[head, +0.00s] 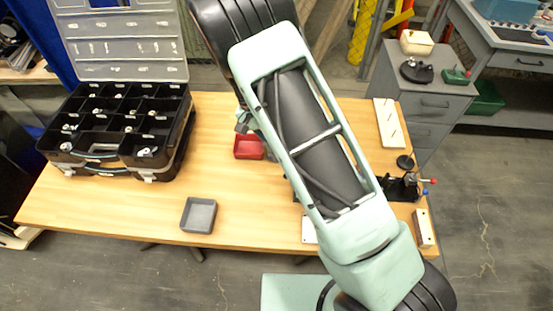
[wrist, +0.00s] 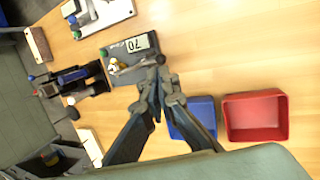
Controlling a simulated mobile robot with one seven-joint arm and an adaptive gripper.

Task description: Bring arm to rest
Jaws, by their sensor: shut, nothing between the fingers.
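My arm (head: 315,140) is pale green and black and stretches across the middle of the head view, over the table. My gripper (wrist: 158,72) shows in the wrist view with its two dark fingers together at the tips and nothing between them. The fingertips overlap the view of a grey plate (wrist: 122,62) with a "70" label and small metal parts on it. I cannot tell the gap between them. In the head view my arm hides most of the gripper.
A wooden table (head: 120,205) holds an open black organizer case (head: 120,125), a grey tray (head: 198,215) and a red tray (head: 248,147). A blue tray (wrist: 193,120) sits beside the red one. A black clamp-like device (head: 402,188) stands at right. The table's front left is mostly clear.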

